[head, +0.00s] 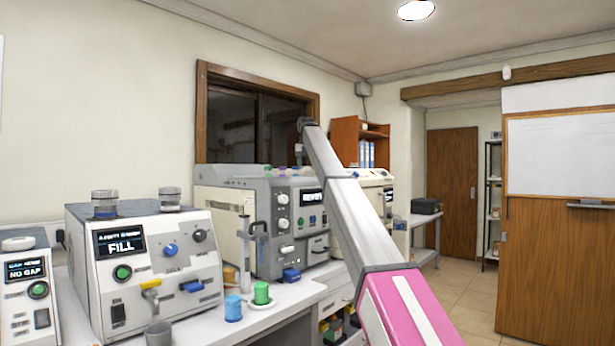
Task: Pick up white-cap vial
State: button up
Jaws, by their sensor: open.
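Small vials with coloured caps, green (268,171) and purple (283,171) among them, stand in a row on top of the grey-and-white machine (230,195). I cannot clearly make out a white cap among them; the right end of the row is partly behind my arm. My pink and grey arm reaches up from the lower right, and its far end is above that machine. A small part hangs below the arm's end, over the row. It is too small to make out fingers or anything between them.
The machine marked FILL (145,265) stands left on the white bench. A blue cup (233,308), a green spool-like item (261,293) on a white dish and a grey cup (159,334) stand near the front. Open floor (465,285) lies right, before a wooden panel (555,250).

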jog(key=shift+w+f, duration=0.1)
jog(key=shift+f, duration=0.8)
jog(key=c, duration=1)
jog(key=shift+r, duration=0.1)
